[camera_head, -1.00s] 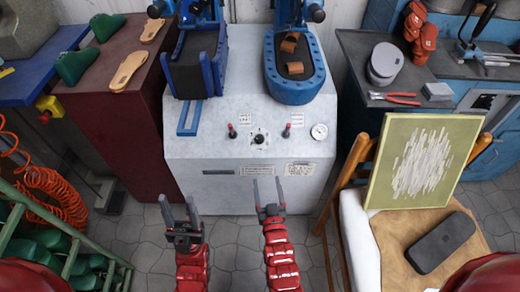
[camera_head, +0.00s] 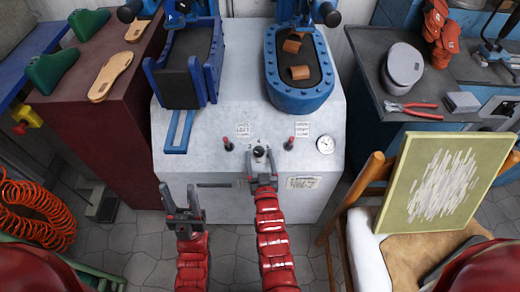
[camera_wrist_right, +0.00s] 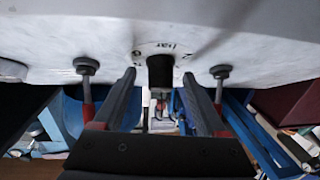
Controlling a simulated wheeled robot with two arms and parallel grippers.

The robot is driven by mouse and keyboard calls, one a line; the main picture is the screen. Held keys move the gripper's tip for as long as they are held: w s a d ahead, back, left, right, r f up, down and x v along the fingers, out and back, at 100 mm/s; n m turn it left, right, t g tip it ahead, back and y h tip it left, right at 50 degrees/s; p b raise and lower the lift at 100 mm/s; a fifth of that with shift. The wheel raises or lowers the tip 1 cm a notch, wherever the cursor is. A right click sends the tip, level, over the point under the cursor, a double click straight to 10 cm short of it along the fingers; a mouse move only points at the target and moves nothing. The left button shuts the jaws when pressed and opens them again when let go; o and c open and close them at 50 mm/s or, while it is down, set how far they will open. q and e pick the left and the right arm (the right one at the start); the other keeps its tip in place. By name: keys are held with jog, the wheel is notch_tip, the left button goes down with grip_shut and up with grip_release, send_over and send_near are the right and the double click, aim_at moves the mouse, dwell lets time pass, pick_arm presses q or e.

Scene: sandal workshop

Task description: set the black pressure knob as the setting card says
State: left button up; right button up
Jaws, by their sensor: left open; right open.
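The black pressure knob (camera_head: 259,151) is on the sloped front of the grey press. In the right wrist view the knob (camera_wrist_right: 160,72) stands between the two fingers of my right gripper (camera_wrist_right: 158,88), with gaps on both sides. My right gripper (camera_head: 261,158) is open around the knob. My left gripper (camera_head: 181,204) is open and empty, low in front of the press.
Red-tipped levers stand left (camera_head: 228,145) and right (camera_head: 289,144) of the knob; a gauge (camera_head: 325,145) is further right. Blue press stations (camera_head: 298,94) sit above. A chair (camera_head: 370,240) with a green board (camera_head: 445,178) stands at right. An orange hose (camera_head: 38,215) lies at left.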

jog(key=shift+w, duration=0.2)
jog(key=shift+r, duration=0.1)
grip_shut()
jog(key=shift+m+b, duration=0.3)
jog(key=shift+b, duration=0.05)
jog(key=shift+m+h+b, duration=0.3)
jog(key=shift+h, duration=0.2)
